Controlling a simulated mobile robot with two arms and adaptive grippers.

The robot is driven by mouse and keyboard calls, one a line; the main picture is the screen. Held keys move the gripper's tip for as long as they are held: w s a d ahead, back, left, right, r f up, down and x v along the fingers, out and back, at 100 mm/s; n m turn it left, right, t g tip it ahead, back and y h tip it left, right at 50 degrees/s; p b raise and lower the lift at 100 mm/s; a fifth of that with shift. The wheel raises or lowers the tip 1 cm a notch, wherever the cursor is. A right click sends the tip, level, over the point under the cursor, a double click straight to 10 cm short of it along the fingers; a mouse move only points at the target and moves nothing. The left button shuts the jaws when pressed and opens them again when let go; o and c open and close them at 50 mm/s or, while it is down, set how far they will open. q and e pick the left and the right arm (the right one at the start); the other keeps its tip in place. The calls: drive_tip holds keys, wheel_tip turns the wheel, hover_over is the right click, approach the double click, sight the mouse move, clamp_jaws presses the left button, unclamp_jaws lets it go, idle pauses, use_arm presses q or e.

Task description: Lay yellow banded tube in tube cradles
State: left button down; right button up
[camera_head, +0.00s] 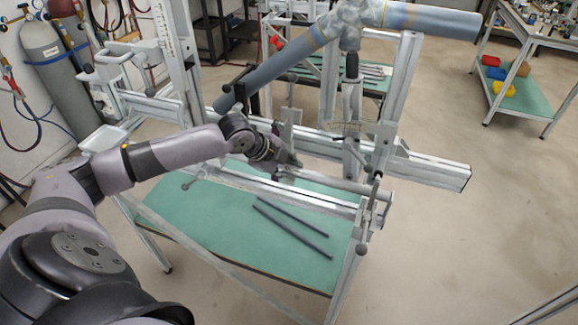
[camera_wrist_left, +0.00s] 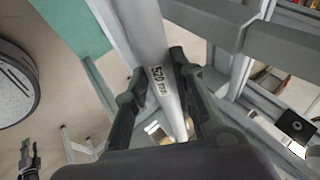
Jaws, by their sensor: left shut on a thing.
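My left gripper (camera_head: 287,168) is shut on a pale silver tube (camera_head: 335,183) above the green-topped jig table. In the left wrist view, the tube (camera_wrist_left: 146,35) runs between the two dark fingers of my left gripper (camera_wrist_left: 160,90). It bears a printed label reading 520 mm, and a small yellowish patch shows low between the fingers. In the head view the tube lies nearly along the front rail, its right end close to an upright. I cannot make out the cradles clearly or tell whether the tube touches them.
A large blue-grey tube frame (camera_head: 300,55) spans above the jig. The jig's pale beam (camera_head: 430,172) runs behind the tube. Two dark rods (camera_head: 292,228) lie on the green tabletop (camera_head: 215,222). Gas cylinders (camera_head: 55,68) stand at left.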

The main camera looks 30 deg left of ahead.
idle(0.8)
use_arm(q)
drive_tip(key=c, duration=1.3)
unclamp_jaws()
drive_tip(key=shift+s+f, duration=0.1)
drive_tip(key=v, duration=1.2)
drive_tip(key=shift+d, duration=0.1)
